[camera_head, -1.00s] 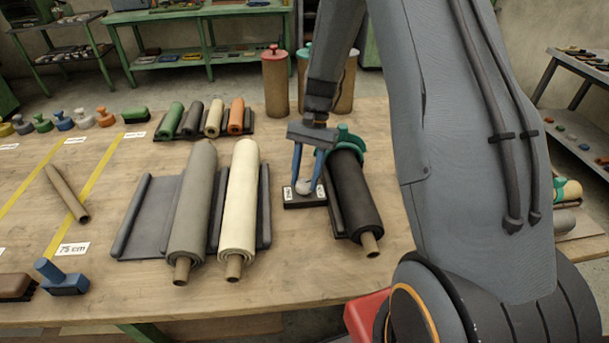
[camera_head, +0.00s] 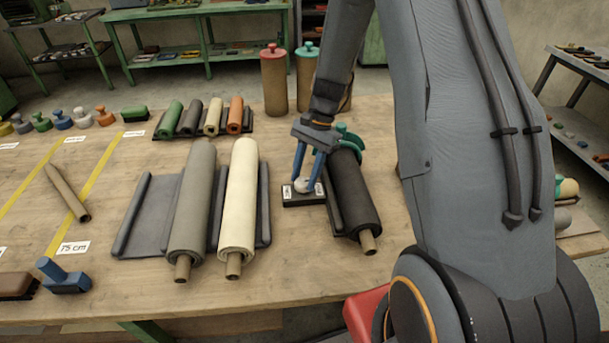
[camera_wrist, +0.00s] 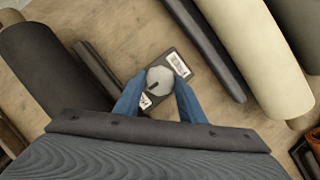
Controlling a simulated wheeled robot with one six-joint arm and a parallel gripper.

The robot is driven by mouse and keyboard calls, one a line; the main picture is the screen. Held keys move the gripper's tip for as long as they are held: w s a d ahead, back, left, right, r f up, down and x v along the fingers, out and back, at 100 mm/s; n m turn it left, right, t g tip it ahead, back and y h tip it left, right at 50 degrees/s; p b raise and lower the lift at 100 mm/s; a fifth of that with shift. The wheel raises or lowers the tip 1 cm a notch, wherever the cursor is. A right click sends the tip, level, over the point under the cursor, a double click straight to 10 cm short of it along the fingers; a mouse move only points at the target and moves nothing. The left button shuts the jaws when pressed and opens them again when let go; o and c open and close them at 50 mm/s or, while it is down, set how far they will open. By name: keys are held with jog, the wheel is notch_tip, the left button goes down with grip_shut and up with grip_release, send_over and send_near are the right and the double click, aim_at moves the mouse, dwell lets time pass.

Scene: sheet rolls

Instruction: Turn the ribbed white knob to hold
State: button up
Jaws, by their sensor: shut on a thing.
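The white knob (camera_head: 303,186) sits on a small black base (camera_head: 304,202) on the table, with a white label at each side. My gripper (camera_head: 308,184) points down with its blue fingers shut on the knob, one finger on each side. In the wrist view the knob (camera_wrist: 160,78) shows between the fingertips, with a dark pointer mark on its top. One label (camera_wrist: 179,64) lies at its upper right and another (camera_wrist: 145,101) at its lower left, partly covered by a finger. The label words are too small to read.
A cream roll (camera_head: 239,207) and a grey roll (camera_head: 193,210) lie to the left. Bare table lies in front of the base.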

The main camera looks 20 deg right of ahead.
jog(key=o, duration=1)
jog(key=shift+o, duration=0.2)
jog(key=b+v, duration=0.2)
jog(key=v, duration=0.5)
jog(key=shift+r, duration=0.4)
jog(key=shift+d, duration=0.1)
jog(key=s+a+r+n+t+h, duration=0.1)
jog(key=s+n+t+h, duration=0.1)
jog(key=s+n, duration=0.3)
jog(key=s+a+r+n+t+h, duration=0.1)
jog(key=s+a+r+n+t, duration=0.1)
jog(key=s+n, duration=0.4)
jog(key=s, duration=0.5)
jog(key=shift+s+r+h, duration=0.25)
jog(key=shift+s+h, duration=0.1)
jog(key=shift+h, duration=0.05)
